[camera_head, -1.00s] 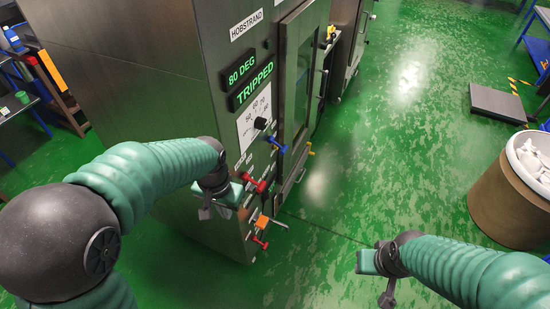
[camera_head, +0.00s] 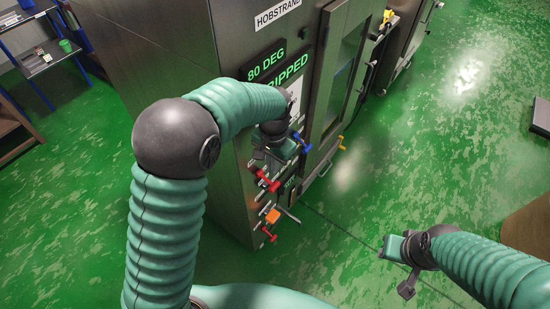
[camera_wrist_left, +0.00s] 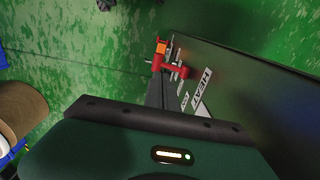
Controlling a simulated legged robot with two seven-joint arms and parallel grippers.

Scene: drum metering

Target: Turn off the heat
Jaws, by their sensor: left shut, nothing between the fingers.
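The steel cabinet (camera_head: 228,110) has a lit green display (camera_head: 270,65) reading "80 DEG" above "TRIPPED", now partly behind my left arm. A red handle (camera_head: 268,184) sits low on its front, and in the left wrist view a red handle (camera_wrist_left: 172,67) shows near a white "HEAT" label (camera_wrist_left: 204,88). My left gripper (camera_head: 270,170) is shut and empty, right at the upper red handle; I cannot tell whether they touch. Its dark fingers (camera_wrist_left: 160,93) point toward the red handle. My right gripper (camera_head: 408,275) hangs over the floor, apart from the cabinet; its opening is unclear.
An orange block-like part (camera_head: 272,216) and a lower red handle (camera_head: 269,234) sit below. A blue handle (camera_head: 301,143) and yellow handle (camera_head: 341,143) are close to the right. A brown drum (camera_head: 530,230) stands at the right edge. Green floor is clear between.

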